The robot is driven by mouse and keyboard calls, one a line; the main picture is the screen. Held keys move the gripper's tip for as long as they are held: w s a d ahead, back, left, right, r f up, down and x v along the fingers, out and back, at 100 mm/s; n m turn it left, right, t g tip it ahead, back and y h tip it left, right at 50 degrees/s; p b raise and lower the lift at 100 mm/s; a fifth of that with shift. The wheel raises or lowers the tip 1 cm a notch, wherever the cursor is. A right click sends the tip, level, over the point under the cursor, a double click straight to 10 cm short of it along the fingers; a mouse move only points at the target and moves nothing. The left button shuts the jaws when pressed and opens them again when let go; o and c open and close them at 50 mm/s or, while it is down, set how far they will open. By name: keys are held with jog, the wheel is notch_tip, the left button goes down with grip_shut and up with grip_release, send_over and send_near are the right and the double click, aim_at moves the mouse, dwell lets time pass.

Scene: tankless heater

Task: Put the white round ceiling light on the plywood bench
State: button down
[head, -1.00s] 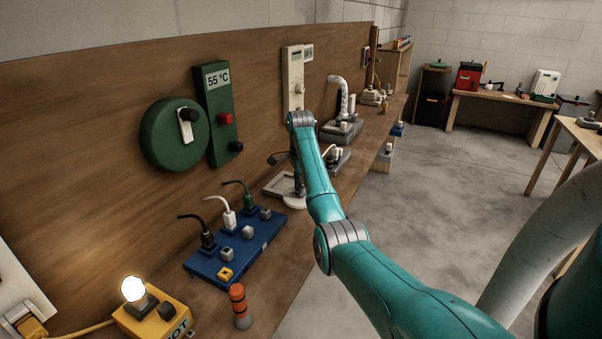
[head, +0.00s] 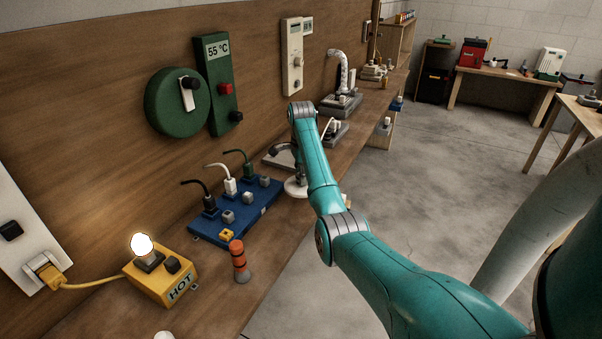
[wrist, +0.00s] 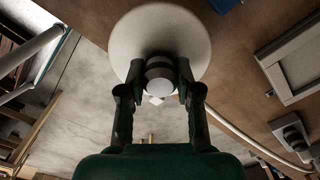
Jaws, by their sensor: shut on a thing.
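The white round ceiling light (wrist: 160,35) fills the top middle of the wrist view as a pale disc with a darker ringed stem. My gripper (wrist: 159,92) is shut on this stem. In the head view the light (head: 296,187) shows as a white disc under my gripper (head: 297,172), over the wooden bench along the wall (head: 262,262), near its front edge. My arm partly hides it. I cannot tell whether it touches the top. Light wooden benches stand at the back (head: 505,82) and at the right edge (head: 576,108); I cannot tell which is the plywood bench.
A blue switch strip (head: 238,212) with plugs, an orange-banded post (head: 239,260) and a yellow box with a lit bulb (head: 160,275) stand on the wall bench. A grey-framed panel (wrist: 292,65) lies near the light. The concrete floor (head: 425,160) is open.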

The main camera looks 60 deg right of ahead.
aim_at(301, 187)
jog(key=shift+f, duration=2.25)
jog(key=shift+f, duration=0.45)
jog(key=c, duration=0.7)
grip_release()
